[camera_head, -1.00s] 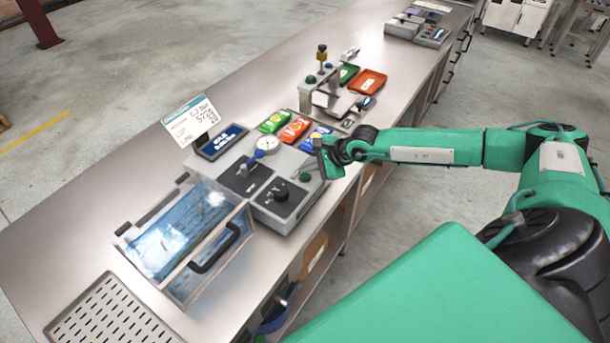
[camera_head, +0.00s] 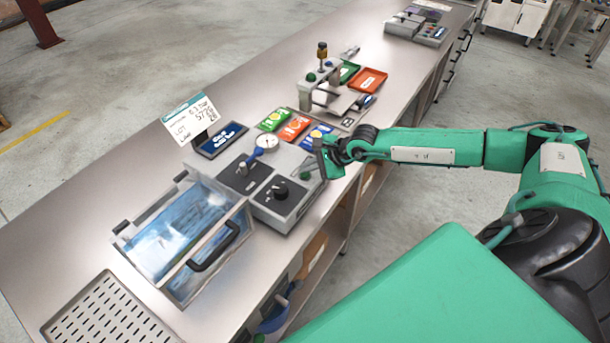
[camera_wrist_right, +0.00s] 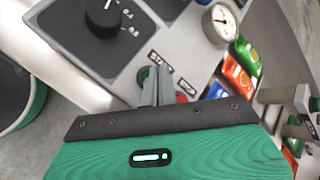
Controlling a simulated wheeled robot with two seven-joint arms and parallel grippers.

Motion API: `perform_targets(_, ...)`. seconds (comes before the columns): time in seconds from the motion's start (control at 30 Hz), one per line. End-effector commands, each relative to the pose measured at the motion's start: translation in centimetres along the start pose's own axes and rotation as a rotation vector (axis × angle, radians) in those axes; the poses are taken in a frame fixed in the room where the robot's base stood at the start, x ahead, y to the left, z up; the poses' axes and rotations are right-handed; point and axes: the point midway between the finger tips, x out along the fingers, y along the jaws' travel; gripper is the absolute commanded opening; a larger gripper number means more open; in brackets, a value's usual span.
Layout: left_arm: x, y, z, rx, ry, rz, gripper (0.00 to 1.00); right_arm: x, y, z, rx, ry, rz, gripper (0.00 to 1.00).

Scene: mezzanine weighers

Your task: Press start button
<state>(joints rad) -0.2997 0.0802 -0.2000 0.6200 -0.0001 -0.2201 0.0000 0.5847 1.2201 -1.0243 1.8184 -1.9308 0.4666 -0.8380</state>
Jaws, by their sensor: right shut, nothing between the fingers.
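The grey control unit (camera_head: 262,215) stands on the steel bench. Its green start button (camera_head: 306,175) shows at the right end, beside my right gripper (camera_head: 318,160). In the right wrist view the green start button (camera_wrist_right: 142,76) is partly hidden behind the fingers of my right gripper (camera_wrist_right: 156,84). Those fingers are shut and empty, with tips at or just over the button; I cannot tell whether they touch it. A red button (camera_wrist_right: 181,98) lies just right of the fingers. My left gripper is not in view.
A black dial (camera_head: 280,190) and a round gauge (camera_head: 266,142) sit on the unit. A clear-lidded tank (camera_head: 185,240) is at its left. Green, orange and blue packets (camera_head: 295,128) lie behind. A perforated tray (camera_head: 105,315) is at front left.

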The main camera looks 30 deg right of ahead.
Motion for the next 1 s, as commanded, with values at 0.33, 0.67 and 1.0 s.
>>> perform_targets(0.33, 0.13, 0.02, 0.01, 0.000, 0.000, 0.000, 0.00, 0.03, 0.00, -0.03, 0.000, 0.000, 0.000, 0.00)
perform_targets(0.67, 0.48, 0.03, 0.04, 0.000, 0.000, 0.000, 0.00, 0.24, 0.15, -0.17, 0.000, 0.000, -0.001, 0.00)
perform_targets(1.0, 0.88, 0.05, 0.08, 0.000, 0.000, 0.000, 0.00, 0.48, 0.32, -0.34, 0.000, 0.000, 0.000, 0.00)
